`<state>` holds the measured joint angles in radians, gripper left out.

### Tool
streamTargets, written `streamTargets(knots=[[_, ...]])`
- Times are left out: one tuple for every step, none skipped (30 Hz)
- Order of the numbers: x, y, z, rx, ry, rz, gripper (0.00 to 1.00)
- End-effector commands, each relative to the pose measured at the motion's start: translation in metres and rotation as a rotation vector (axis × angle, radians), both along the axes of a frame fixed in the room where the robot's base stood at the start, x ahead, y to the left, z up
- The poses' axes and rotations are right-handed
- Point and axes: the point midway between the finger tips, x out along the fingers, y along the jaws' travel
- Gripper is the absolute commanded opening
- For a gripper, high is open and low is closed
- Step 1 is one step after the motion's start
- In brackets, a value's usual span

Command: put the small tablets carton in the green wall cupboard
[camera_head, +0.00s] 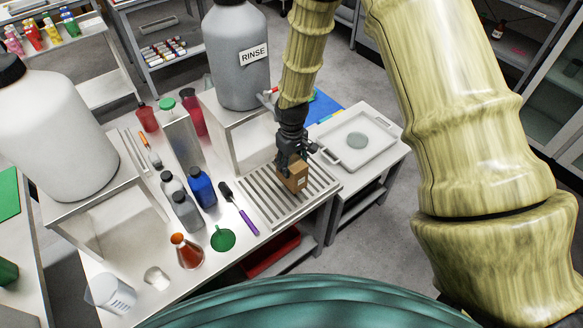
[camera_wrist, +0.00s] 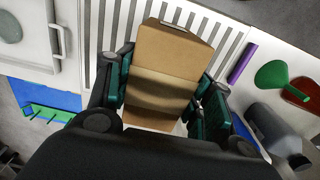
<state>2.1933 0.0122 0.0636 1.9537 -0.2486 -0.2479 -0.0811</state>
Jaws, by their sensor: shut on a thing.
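The small tablets carton (camera_head: 296,178) is a brown cardboard box. My gripper (camera_head: 291,160) is shut on it, above or at the slatted metal drip tray (camera_head: 262,205) under the rinse container. In the wrist view the carton (camera_wrist: 173,60) sits between the two fingers of my gripper (camera_wrist: 165,98). I cannot tell whether the carton's underside touches the slats. The green wall cupboard is not recognisable in either view.
A grey RINSE container (camera_head: 237,60) stands on a stand (camera_head: 240,135) behind. A white tray (camera_head: 330,158) lies right.

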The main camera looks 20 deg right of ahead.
Motion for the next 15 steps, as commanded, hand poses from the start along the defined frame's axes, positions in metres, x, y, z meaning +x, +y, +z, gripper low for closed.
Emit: streamTargets(knots=[[0.002, -0.001, -0.001, -0.001, 0.002, 0.000, 0.23], [0.001, 0.000, -0.004, 0.000, 0.002, 0.000, 0.23], [0.001, 0.000, -0.008, 0.000, 0.002, 0.000, 0.23], [0.001, -0.001, -0.011, 0.000, 0.003, 0.000, 0.23], [0.001, 0.000, -0.014, 0.000, 0.003, 0.000, 0.23], [0.001, -0.001, -0.018, 0.000, 0.002, 0.000, 0.23], [0.001, 0.000, -0.021, 0.000, 0.001, 0.000, 0.23], [0.002, 0.000, -0.024, 0.001, 0.001, 0.000, 0.23], [0.002, -0.001, -0.027, 0.000, 0.001, 0.000, 0.23], [0.002, -0.001, -0.029, 0.000, 0.001, -0.001, 0.23], [0.001, -0.001, -0.030, 0.000, 0.001, -0.001, 0.23], [0.001, -0.001, -0.032, 0.000, 0.001, -0.001, 0.23], [0.001, -0.001, -0.033, 0.000, 0.001, -0.001, 0.23], [0.001, -0.001, -0.034, 0.000, 0.001, -0.001, 0.23], [0.001, -0.001, -0.035, 0.000, 0.000, -0.001, 0.23]])
